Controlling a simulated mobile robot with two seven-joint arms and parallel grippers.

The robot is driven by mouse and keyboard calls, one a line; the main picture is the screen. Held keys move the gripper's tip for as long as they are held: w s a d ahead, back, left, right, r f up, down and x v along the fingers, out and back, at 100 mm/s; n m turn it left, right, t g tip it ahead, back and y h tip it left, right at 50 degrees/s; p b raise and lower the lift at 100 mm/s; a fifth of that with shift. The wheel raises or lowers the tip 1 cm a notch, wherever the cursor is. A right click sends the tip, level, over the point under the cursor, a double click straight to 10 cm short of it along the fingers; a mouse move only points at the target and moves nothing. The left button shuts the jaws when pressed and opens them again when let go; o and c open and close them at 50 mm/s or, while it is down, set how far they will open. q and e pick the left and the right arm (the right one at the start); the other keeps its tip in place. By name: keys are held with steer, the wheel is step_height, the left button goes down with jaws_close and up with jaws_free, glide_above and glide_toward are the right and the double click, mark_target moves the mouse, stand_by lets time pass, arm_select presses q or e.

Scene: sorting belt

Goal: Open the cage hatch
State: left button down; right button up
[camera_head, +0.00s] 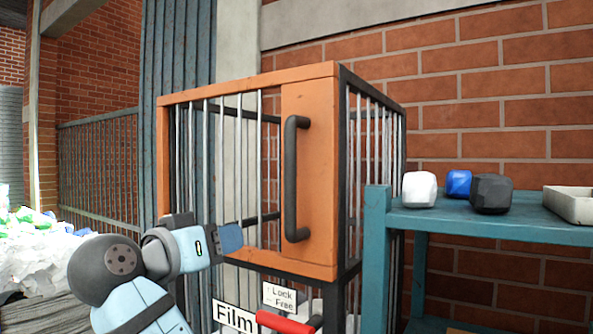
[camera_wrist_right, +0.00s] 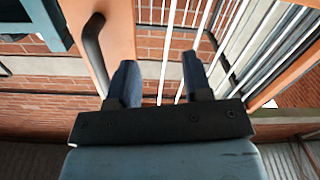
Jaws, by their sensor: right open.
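The cage hatch (camera_head: 308,160) is an orange frame with upright metal bars and a solid orange panel on its right side. It looks shut against the dark cage. A dark upright bar handle (camera_head: 290,180) is fixed to the panel. My right gripper (camera_head: 232,240) is at the hatch's lower left part, in front of the bars and left of the handle. In the right wrist view my right gripper (camera_wrist_right: 158,74) is open with nothing between its fingers. There the handle (camera_wrist_right: 93,50) lies outside the left finger. My left gripper is not seen.
Below the hatch are a red lever (camera_head: 285,322), a Lock/Free label (camera_head: 279,297) and a Film sign (camera_head: 235,318). A teal shelf (camera_head: 500,226) on the right holds white, blue and black lumps and a pale tray (camera_head: 570,204). A waste heap (camera_head: 40,255) lies left.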

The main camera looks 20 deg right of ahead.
mark_target(286, 175)
steer(key=s+a+r+m+g+h, duration=0.25)
steer(key=s+r+m, duration=0.35)
steer(key=s+r, duration=0.35)
steer(key=shift+g, duration=0.25)
steer(key=b+x, duration=0.6)
steer(key=x, duration=0.7)
steer(key=shift+w+d+r, duration=0.1)
steer(key=shift+w, duration=0.15)
steer(key=shift+w+d, duration=0.3)
steer(key=shift+d, duration=0.2)
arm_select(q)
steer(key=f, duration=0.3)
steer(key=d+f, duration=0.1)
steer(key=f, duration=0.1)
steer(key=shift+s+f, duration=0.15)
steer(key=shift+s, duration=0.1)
arm_select(e)
steer(key=shift+d, duration=0.2)
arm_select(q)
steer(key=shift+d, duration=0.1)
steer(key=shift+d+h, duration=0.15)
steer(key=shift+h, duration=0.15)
arm_select(e)
jaws_close()
